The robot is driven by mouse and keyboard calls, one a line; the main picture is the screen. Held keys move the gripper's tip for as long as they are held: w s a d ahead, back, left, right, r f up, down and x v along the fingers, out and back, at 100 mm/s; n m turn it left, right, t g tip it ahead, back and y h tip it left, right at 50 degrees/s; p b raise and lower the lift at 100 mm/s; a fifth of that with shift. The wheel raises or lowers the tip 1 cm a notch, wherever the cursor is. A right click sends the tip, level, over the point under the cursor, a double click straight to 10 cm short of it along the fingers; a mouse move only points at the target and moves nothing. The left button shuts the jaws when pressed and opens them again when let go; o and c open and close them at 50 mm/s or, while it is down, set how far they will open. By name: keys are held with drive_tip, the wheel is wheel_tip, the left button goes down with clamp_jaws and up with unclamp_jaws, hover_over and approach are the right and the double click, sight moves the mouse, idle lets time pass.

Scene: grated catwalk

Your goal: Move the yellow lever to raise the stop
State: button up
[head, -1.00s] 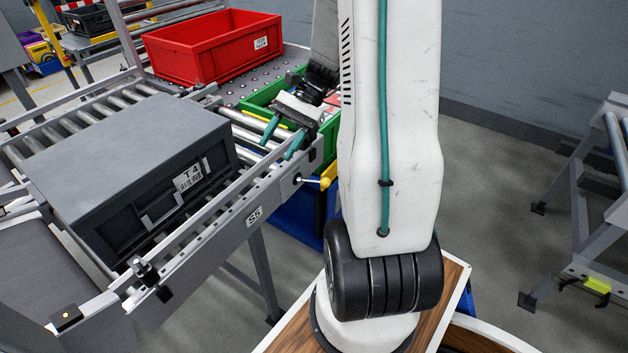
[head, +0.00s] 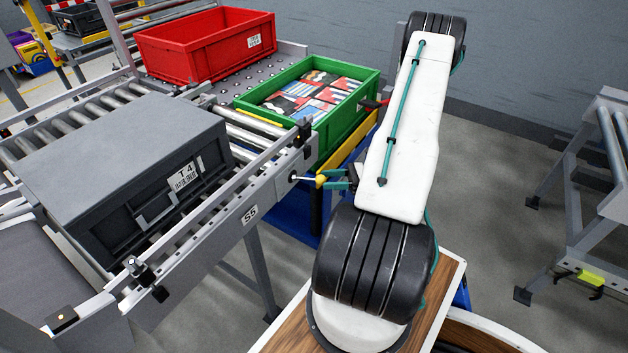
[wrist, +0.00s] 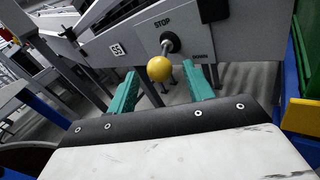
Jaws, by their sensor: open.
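The yellow lever (head: 321,181) is a yellow ball on a short metal rod, mounted on the grey end plate of the roller conveyor. In the wrist view the ball (wrist: 159,68) hangs below a dark round pivot, between the labels STOP and DOWN. My gripper (head: 331,179) is at the lever, its teal fingers open. In the wrist view my gripper (wrist: 160,80) has one finger on each side of the ball, with gaps visible. I cannot tell how deep the ball sits between them. A black block (head: 303,132) at the rail end may be the stop.
A dark grey lidded crate (head: 115,150) marked T4 lies on the rollers. A green crate (head: 345,118) of colourful packets stands behind the lever, with a red crate (head: 180,55) farther back. A grey frame (head: 590,170) stands at right; floor between is clear.

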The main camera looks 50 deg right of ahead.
sight(317, 180)
drive_tip(key=shift+x, duration=2.7)
drive_tip(key=c, duration=0.9)
